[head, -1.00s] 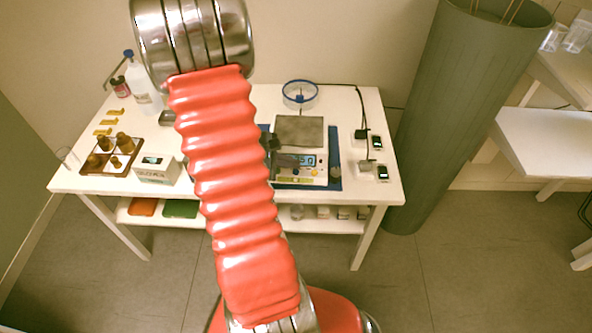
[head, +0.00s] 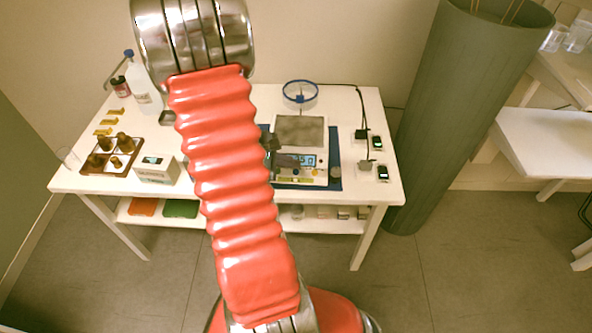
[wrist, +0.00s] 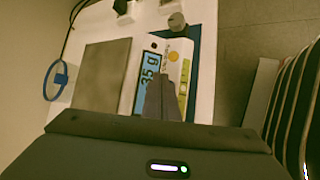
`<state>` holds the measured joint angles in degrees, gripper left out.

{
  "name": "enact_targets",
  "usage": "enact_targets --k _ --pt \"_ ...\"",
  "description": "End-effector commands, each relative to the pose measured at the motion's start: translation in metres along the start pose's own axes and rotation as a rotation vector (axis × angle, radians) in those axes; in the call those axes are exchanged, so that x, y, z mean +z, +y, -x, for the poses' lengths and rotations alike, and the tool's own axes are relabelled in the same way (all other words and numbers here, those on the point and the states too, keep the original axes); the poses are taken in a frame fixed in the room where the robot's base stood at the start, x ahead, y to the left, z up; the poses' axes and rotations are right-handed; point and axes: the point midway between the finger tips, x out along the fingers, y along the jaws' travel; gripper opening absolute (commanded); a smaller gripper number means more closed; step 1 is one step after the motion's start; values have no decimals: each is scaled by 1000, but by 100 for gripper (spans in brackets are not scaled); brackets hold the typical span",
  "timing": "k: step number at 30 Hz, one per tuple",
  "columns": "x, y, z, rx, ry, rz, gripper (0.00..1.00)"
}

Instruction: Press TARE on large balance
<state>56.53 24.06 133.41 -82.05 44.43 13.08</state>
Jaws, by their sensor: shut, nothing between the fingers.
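The large balance (head: 300,135) stands on a blue mat (head: 335,160), with a grey square pan and a lit display (head: 308,160). In the wrist view the pan (wrist: 103,75) and display (wrist: 146,78) lie left of the fingers, and a round yellow button (wrist: 173,56) shows on the front panel. Its lettering is too small to read as TARE. My gripper (wrist: 162,97) is shut and empty, over the panel and display edge, hiding part of both. In the head view my gripper (head: 288,160) appears over the balance's front left. I cannot tell whether it touches.
A blue ring stand (head: 300,91) rises behind the balance. Small black-screened devices (head: 382,172) and a cable sit at right. A small white balance (head: 158,170), a brown bottle tray (head: 112,157) and a wash bottle (head: 143,95) are at left. A tall grey-green cylinder (head: 465,110) stands right of the table.

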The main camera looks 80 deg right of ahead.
Motion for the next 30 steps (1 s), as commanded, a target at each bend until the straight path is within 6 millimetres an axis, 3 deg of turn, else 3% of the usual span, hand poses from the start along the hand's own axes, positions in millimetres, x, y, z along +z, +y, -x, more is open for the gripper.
enact_targets --k 30 --pt "-3 -4 -6 -1 -1 1 0"
